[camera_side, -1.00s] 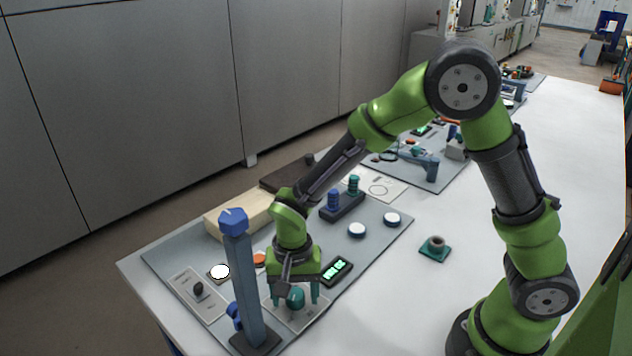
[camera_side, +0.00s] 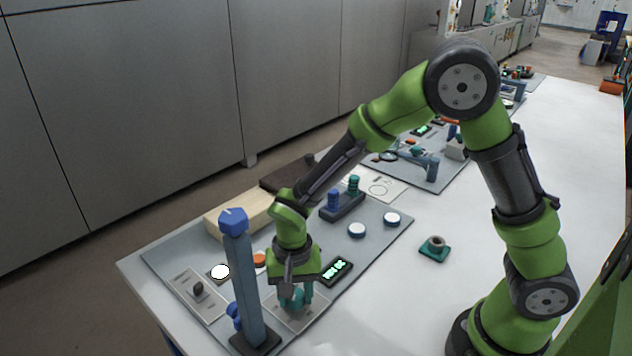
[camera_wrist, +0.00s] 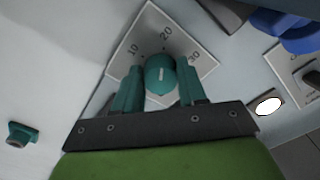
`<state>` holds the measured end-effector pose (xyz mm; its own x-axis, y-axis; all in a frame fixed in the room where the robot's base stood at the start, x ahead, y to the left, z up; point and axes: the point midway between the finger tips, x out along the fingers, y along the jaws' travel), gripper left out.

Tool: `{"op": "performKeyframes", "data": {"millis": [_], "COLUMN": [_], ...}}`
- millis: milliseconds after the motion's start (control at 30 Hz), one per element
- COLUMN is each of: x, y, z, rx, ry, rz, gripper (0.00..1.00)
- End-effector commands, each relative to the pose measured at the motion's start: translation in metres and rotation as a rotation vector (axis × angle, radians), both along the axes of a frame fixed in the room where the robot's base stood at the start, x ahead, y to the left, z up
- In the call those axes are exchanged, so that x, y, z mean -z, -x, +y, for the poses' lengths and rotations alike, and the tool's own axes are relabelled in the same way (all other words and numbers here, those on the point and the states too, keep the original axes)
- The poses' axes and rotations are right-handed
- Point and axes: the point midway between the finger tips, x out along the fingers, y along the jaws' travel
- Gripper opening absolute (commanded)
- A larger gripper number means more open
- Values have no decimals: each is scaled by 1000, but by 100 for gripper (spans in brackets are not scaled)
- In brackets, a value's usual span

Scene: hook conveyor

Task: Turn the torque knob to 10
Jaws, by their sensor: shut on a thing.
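The torque knob (camera_wrist: 161,79) is a round teal knob with a short white mark on top. It stands on a light dial plate (camera_wrist: 152,21) printed 10, 20 and 30. In the wrist view the mark points up the picture, roughly toward 20. My gripper (camera_wrist: 159,82) has its two teal fingers shut on the knob, one on each side. In the side view my gripper (camera_side: 295,298) points down over the knob, and the fingers partly hide it.
A blue post (camera_side: 243,285) stands close to the left of my gripper in the side view. A lit display (camera_side: 337,271) is just to the right. White buttons (camera_side: 357,230) sit farther back.

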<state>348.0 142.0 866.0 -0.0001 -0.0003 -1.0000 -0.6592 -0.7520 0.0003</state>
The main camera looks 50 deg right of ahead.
Motion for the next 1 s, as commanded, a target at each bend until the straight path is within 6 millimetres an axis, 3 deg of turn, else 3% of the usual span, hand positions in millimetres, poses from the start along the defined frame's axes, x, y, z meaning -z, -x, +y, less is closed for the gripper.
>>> {"op": "performKeyframes", "data": {"millis": [1000], "x": [-1], "y": [0], "z": [-2], "rx": [-837], "ry": [-1], "rz": [0], "gripper": [11]}}
